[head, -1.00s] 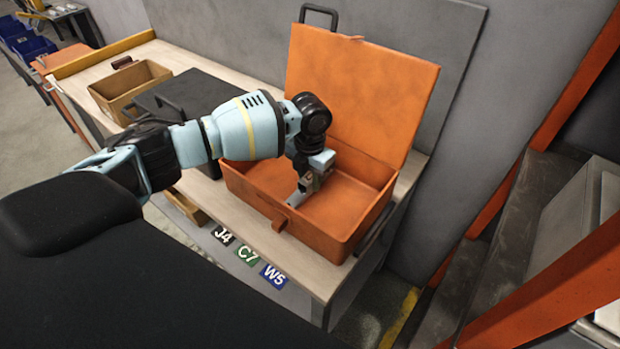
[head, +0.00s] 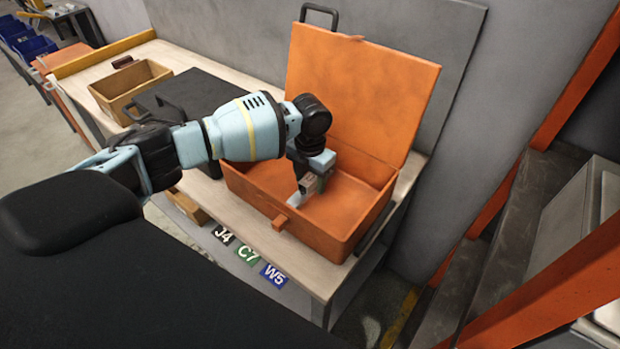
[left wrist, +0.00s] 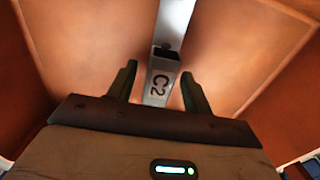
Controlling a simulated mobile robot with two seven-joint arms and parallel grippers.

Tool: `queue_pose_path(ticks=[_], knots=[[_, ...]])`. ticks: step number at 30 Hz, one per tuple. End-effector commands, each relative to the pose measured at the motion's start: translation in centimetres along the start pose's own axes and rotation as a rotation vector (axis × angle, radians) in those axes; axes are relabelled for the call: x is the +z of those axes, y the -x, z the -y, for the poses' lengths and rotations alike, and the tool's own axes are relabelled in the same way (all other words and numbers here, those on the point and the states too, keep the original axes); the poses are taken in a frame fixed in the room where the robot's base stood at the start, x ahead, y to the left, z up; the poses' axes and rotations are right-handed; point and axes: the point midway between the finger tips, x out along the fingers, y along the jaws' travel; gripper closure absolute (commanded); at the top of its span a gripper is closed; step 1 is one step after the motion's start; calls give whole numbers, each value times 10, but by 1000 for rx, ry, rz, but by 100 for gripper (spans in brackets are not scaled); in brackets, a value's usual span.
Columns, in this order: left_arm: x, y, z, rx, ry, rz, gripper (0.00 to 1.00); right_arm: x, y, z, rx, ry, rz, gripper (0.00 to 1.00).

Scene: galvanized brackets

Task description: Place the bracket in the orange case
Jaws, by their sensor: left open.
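The orange case (head: 340,244) stands open on the bench, its lid raised at the back. My left gripper (head: 312,188) points down inside the case. A gap shows between the bracket and each finger. In the head view the bracket (head: 295,200) shows as a pale end below the gripper, inside the case, partly hidden by the gripper. Whether it rests fully on the case floor is hard to tell. My right gripper is out of view.
A black case (head: 185,95) and an open tan box (head: 130,88) stand left of the orange case on the bench (head: 262,240). Labels J4, C7 and W5 are on the bench front. A grey wall is behind, and an orange rail (head: 560,285) is at right.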

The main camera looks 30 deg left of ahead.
Motion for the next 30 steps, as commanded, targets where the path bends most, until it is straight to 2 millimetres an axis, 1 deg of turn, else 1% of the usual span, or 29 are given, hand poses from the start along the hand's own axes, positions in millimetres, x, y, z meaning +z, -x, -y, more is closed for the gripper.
queue_pose_path(ticks=[5, 12, 18, 21, 24, 30], knots=[[1, 26, 0, -1, 0, 6, 50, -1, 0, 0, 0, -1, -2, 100], [1, 75, 0, 1, -1, 6, 50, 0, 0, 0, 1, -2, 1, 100], [1, 106, 0, 0, -1, 5, 50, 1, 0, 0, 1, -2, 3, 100], [0, 114, 0, 1, -1, 3, 50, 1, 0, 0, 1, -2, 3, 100], [0, 119, 0, 0, -1, 3, 50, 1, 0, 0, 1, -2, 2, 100], [0, 120, 0, 0, -1, 2, 50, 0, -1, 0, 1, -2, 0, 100]])
